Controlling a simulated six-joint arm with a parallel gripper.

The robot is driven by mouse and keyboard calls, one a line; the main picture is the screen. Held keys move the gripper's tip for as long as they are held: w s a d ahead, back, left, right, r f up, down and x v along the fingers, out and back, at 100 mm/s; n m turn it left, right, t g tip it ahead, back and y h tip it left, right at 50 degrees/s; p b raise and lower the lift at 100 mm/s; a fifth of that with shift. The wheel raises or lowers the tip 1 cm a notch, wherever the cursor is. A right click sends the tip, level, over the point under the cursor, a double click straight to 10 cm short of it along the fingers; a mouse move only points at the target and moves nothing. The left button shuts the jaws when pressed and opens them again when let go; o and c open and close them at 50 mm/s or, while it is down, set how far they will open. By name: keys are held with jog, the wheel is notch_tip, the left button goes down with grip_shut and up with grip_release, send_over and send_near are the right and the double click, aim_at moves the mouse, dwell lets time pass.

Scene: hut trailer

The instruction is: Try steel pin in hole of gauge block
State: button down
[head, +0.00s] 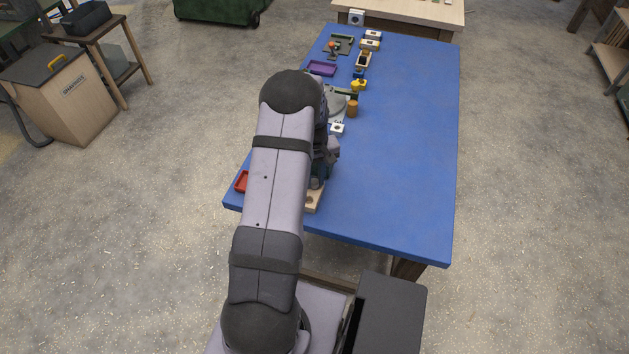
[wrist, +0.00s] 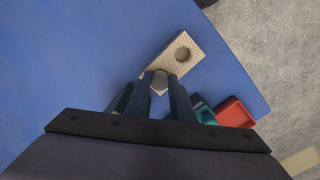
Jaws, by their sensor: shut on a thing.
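My gripper (wrist: 161,88) is shut on the steel pin (wrist: 160,79), whose rounded grey end shows between the fingers in the wrist view. The pin is over or beside the near end of a pale wooden block (wrist: 168,57); I cannot tell whether it touches it. This block has a round dark hole or recess near its far end. In the head view the block (head: 313,203) is partly hidden by my arm. A small white block with a dark hole (head: 337,128), possibly the gauge block, stands farther along the blue table.
A red tray (wrist: 236,112) and a teal item (wrist: 206,116) lie right of my gripper in the wrist view. A brown cylinder (head: 352,109), yellow item (head: 359,85) and purple tray (head: 322,68) stand farther back. The right side of the blue table (head: 410,150) is clear.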

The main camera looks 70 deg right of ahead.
aim_at(314, 182)
notch_tip(314, 182, up, 10)
jog(key=b, duration=0.3)
jog(key=shift+n, duration=0.8)
jog(key=w+d+f+p, duration=0.1)
jog(key=w+p, duration=0.1)
jog(key=w, duration=0.1)
jog(key=w+f+p, duration=0.2)
jog(key=w, duration=0.1)
jog(key=w+d+f+p, duration=0.1)
jog(key=w+p, duration=0.1)
jog(key=w, duration=0.1)
jog(key=shift+w+d+f, duration=0.25)
jog(key=shift+w+d, duration=0.1)
jog(key=shift+w, duration=0.05)
jog(key=shift+m, duration=0.8)
jog(key=d+r, duration=0.1)
jog(key=r, duration=0.1)
jog(key=w+d+r, duration=0.1)
jog(key=d, duration=0.1)
jog(key=shift+w+d+r, duration=0.1)
jog(key=shift+d+r, duration=0.15)
jog(key=shift+r, duration=0.1)
jog(key=shift+f, duration=0.1)
jog(key=shift+f, duration=0.1)
